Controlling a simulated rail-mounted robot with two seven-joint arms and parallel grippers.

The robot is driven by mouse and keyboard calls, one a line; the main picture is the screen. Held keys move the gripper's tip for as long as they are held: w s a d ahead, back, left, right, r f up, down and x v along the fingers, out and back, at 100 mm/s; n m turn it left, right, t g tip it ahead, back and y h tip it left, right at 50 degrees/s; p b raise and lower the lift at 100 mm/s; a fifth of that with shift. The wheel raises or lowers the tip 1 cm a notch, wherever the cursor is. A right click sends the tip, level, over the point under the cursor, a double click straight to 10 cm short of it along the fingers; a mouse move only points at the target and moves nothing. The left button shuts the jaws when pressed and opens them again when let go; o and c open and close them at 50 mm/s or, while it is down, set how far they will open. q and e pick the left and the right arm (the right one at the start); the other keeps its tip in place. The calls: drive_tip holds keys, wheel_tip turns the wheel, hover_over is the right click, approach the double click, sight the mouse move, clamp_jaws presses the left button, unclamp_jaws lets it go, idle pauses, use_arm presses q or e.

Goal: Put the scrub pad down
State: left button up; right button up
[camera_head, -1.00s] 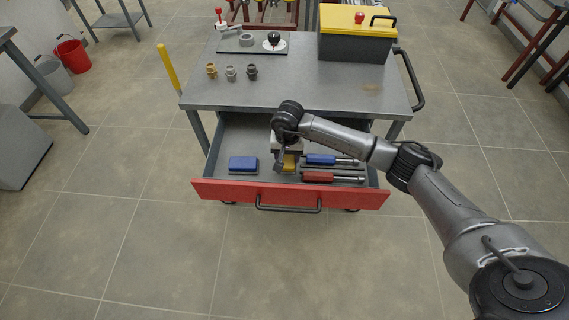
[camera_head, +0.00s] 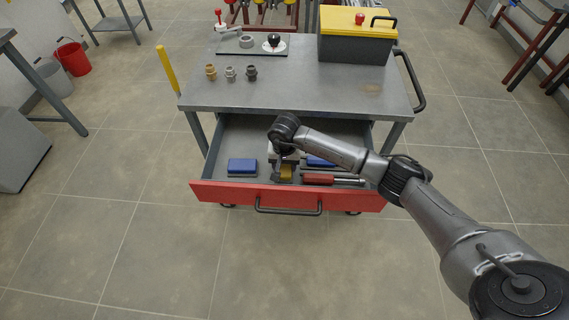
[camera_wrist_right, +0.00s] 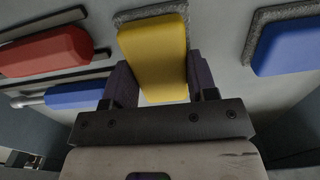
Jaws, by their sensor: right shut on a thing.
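The scrub pad is a yellow block with a grey rough layer (camera_wrist_right: 153,45), seen between the fingers in the right wrist view. It also shows small as the yellow pad (camera_head: 286,172) in the head view, inside the open drawer (camera_head: 215,190). My right gripper (camera_head: 284,175) reaches down into the drawer and is shut on the yellow pad. In the right wrist view the fingers (camera_wrist_right: 160,78) sit on either side of it. Whether the pad touches the drawer floor is hard to tell. My left gripper is not in view.
A blue pad (camera_head: 242,167) lies to the left in the drawer. A blue-handled tool (camera_head: 320,161) and a red-handled tool (camera_head: 333,180) lie to the right. The worktop (camera_head: 300,95) above holds several fittings and a yellow-lidded toolbox (camera_head: 357,40).

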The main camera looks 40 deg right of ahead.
drive_tip(key=o, duration=1)
drive_tip(key=shift+r+p, duration=0.35)
drive_tip(key=shift+r, duration=0.05)
drive_tip(key=shift+r+p, duration=1.25)
drive_tip(key=shift+r, duration=4.45)
